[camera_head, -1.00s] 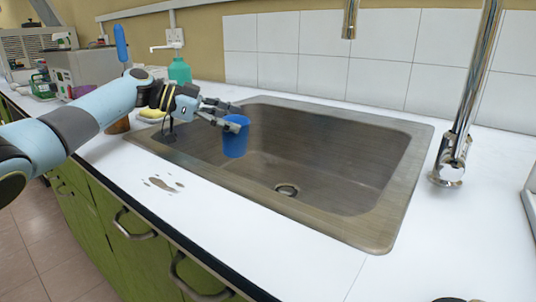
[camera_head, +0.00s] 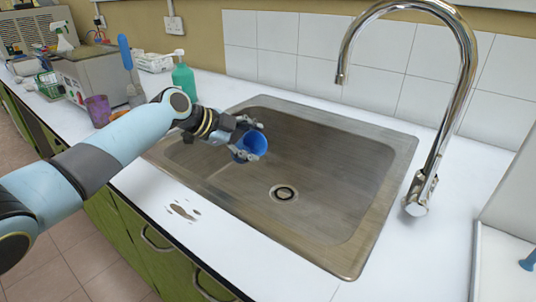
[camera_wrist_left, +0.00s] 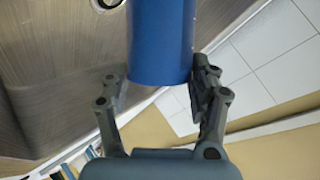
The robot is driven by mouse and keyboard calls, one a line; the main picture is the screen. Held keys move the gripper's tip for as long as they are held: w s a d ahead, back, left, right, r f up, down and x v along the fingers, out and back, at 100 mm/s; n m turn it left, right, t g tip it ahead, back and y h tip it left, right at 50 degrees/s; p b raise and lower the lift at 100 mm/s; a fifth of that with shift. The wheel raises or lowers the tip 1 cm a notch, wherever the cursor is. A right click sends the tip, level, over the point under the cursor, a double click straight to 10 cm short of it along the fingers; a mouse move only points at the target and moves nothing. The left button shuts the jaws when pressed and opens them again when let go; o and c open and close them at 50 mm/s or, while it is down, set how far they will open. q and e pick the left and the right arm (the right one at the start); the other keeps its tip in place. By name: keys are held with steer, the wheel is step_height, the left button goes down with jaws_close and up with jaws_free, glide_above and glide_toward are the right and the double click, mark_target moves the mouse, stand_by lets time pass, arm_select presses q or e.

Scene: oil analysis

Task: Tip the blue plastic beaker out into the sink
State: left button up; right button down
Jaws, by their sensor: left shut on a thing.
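The blue plastic beaker (camera_head: 254,143) is held over the left part of the metal sink (camera_head: 345,255). It is tilted, with its open mouth turned toward the right and the camera. My left gripper (camera_head: 246,140) is shut on it, with fingers on both sides. In the left wrist view the beaker (camera_wrist_left: 161,45) stands between the two fingers (camera_wrist_left: 160,85), and the sink's drain shows at the top left. I cannot see any liquid leaving the beaker. My right gripper is not in view.
A chrome faucet (camera_head: 467,80) arches over the sink's right side. A green soap bottle (camera_head: 183,78), a purple cup (camera_head: 98,110) and a grey appliance (camera_head: 90,72) stand on the counter at the left. A brown stain (camera_head: 184,209) marks the front counter.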

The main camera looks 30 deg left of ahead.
arm_select(q)
steer(key=y+p, duration=0.1)
steer(key=p, duration=0.1)
steer(key=d+r+m+y+p, duration=0.1)
steer(key=p, duration=0.1)
steer(key=shift+s+m+t, duration=0.15)
steer(key=shift+m+t, duration=0.15)
steer(key=shift+s+d+m+y+p, duration=0.1)
steer(key=shift+d+m+y+p, duration=0.2)
steer(key=shift+y+p, duration=0.25)
steer(key=shift+y, duration=0.25)
steer(key=shift+s+d+m+t, duration=0.1)
steer(key=shift+d+m+t, duration=0.2)
steer(key=shift+d+t, duration=0.1)
steer(key=shift+s+d+m+y+p, duration=0.25)
steer(key=shift+d+m+y+p, duration=0.15)
steer(key=shift+d+y+p, duration=0.3)
steer(key=shift+s+d+m+t+y, duration=0.1)
steer(key=shift+d+m+t+y, duration=0.15)
steer(key=shift+m+t+y, duration=0.25)
